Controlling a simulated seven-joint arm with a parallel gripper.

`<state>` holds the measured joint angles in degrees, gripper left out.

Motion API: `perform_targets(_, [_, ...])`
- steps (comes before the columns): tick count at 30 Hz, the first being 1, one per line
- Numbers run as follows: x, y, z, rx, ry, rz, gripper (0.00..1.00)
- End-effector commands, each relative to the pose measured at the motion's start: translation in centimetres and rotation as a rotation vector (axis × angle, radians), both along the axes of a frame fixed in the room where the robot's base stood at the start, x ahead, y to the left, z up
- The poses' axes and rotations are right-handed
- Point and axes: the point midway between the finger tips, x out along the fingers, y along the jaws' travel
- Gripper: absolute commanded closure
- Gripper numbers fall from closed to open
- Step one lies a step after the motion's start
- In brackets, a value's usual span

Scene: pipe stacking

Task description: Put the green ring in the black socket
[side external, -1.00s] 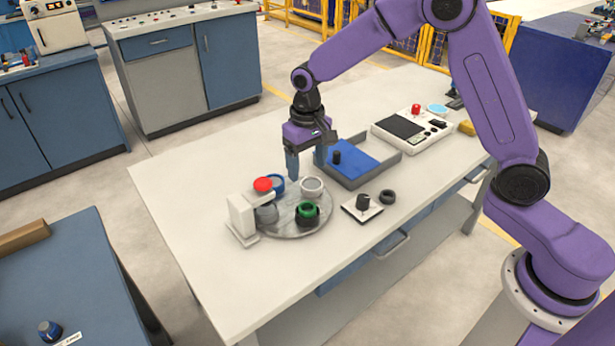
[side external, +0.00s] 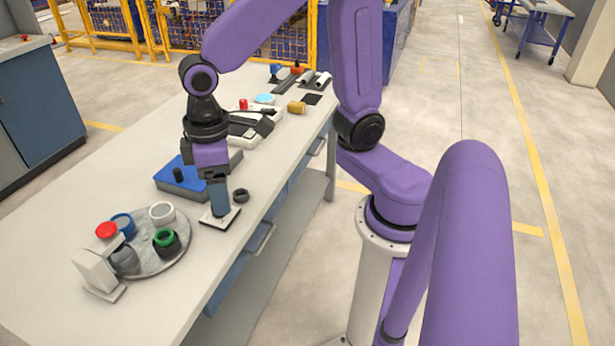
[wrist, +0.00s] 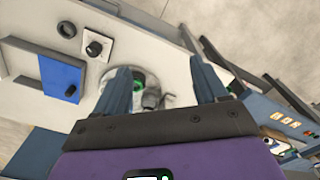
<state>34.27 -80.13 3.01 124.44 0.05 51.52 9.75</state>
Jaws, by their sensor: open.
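The green ring (side external: 165,237) sits at the top of a dark cup-like piece (side external: 170,249), which looks like the black socket, on a round grey plate (side external: 150,268). I cannot tell how deep the ring sits. In the wrist view the green ring (wrist: 139,77) shows between my fingers, nearer the left one and partly hidden by it. My gripper (side external: 220,208) is open and empty, fingers pointing down. In the side view it overlaps a small white plate; its height above the table is unclear. The open fingers also show in the wrist view (wrist: 163,75).
The round plate also carries a white ring (side external: 162,212), a blue ring (side external: 123,223) and a grey piece (side external: 124,260).

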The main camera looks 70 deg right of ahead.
Motion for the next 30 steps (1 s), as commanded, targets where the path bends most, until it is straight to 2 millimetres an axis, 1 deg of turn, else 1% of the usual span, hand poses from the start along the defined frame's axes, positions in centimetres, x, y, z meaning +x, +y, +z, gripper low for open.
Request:
perform_targets(1, [-1.9,-0.7,0.3,0.003,-0.003,0.056,0.28])
perform_targets(6, [-7.7,-3.2,0.7,0.007,-0.008,0.246,0.28])
perform_targets(9, [-10.4,-4.7,0.6,0.008,-0.009,0.34,0.28])
perform_targets(12, [-12.3,-5.9,0.5,0.009,-0.01,0.408,0.28])
perform_targets(15, [-13.4,-6.6,0.3,0.009,-0.01,0.45,0.28])
perform_targets(18, [-13.8,-6.9,0.3,0.008,-0.01,0.468,0.28])
perform_targets(30, [-13.8,-6.9,0.3,0.008,-0.01,0.469,0.28])
